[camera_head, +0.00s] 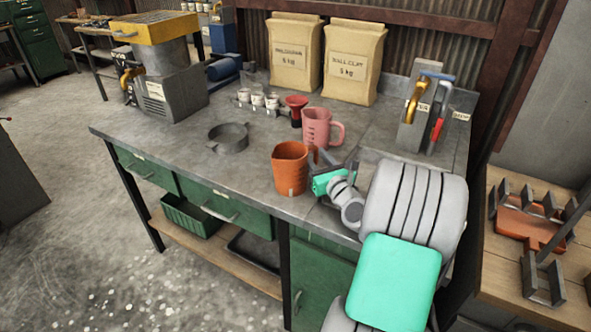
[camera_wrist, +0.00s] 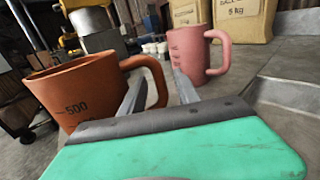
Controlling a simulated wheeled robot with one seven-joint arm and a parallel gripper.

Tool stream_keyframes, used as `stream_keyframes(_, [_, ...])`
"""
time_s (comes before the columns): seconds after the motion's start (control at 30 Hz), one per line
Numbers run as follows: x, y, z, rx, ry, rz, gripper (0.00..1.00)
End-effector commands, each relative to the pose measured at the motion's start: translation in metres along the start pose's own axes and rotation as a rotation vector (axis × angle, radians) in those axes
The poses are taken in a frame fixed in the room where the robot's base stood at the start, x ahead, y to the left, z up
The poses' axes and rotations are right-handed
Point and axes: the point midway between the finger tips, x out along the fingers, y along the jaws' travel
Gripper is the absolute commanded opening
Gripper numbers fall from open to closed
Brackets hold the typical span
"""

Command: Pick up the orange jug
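The orange jug (camera_head: 291,170) stands upright near the front edge of the grey workbench. In the wrist view the orange jug (camera_wrist: 85,95) is at the left, with dark markings including "500" and its handle on the right. My gripper (camera_head: 326,157) is just right of the jug at its handle side. In the wrist view my gripper (camera_wrist: 161,74) is open, its two fingers apart. The outer part of the handle appears between the fingers, with the left finger overlapping the handle's opening. Whether a finger touches the handle I cannot tell.
A pink jug (camera_head: 318,127) stands close behind. A red funnel (camera_head: 296,108), small white cups (camera_head: 257,98) and a grey ring-shaped clamp (camera_head: 229,138) are nearby. Two paper sacks (camera_head: 351,63) and a tool holder (camera_head: 418,120) stand at the back. The bench's front left is clear.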

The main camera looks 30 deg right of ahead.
Motion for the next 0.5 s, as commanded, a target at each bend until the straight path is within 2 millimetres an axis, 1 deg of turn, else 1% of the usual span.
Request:
stream_keyframes(0.03, [-0.0003,-0.0008,-0.0001,0.000,0.000,-0.001,0.35])
stream_keyframes(0.07, [-0.0004,-0.0008,-0.0002,0.000,0.000,-0.001,0.32])
stream_keyframes(0.43, [-0.0006,-0.0006,-0.0003,-0.001,0.001,-0.001,0.02])
stream_keyframes(0.47, [-0.0006,-0.0005,-0.0003,-0.001,0.001,0.000,0.00])
stream_keyframes(0.5, [-0.0006,-0.0005,-0.0003,0.000,0.001,0.000,0.00])
